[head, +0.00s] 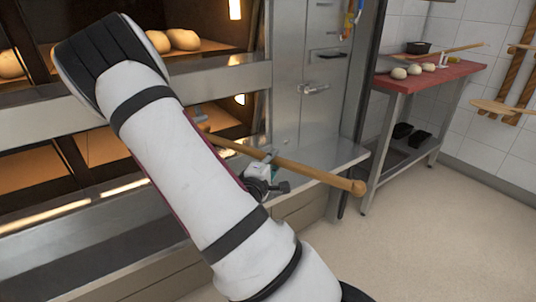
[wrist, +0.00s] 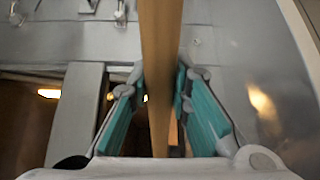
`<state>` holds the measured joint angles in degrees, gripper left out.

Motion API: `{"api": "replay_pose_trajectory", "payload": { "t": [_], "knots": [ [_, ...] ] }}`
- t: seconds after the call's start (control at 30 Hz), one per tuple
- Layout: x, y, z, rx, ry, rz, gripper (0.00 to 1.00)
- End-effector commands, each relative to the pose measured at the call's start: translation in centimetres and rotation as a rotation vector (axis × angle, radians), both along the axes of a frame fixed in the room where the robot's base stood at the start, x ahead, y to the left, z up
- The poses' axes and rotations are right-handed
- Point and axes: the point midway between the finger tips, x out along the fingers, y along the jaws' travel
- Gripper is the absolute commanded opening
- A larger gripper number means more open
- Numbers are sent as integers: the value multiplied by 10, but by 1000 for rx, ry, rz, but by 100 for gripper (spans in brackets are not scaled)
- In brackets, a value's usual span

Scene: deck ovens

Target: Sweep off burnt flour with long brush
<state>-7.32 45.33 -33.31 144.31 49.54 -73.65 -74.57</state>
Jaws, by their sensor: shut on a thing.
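The long brush shows as a round wooden handle (head: 318,174) with a knobbed end at the right. My gripper (head: 264,168) is shut around this handle, in front of the lower oven opening. In the wrist view the handle (wrist: 161,45) runs upright between the teal finger pads of my gripper (wrist: 160,88). The handle's other end slants up and left towards the lit lower oven chamber (head: 222,119). My arm covers much of that chamber, and I cannot make out the brush head. I see no burnt flour.
Pale dough rounds (head: 184,39) sit in the upper oven chamber. A steel ledge (head: 345,156) runs below the openings, close under the handle. A red-topped table (head: 440,75) with several dough pieces stands at the right. The floor (head: 430,235) in front is clear.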

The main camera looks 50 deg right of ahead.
Motion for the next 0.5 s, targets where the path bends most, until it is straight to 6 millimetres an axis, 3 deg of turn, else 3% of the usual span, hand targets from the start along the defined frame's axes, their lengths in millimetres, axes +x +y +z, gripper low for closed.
{"api": "replay_pose_trajectory", "payload": {
  "t": [0.5],
  "knots": [
    [-31,9,4,-1,4,0,0]
  ]
}}
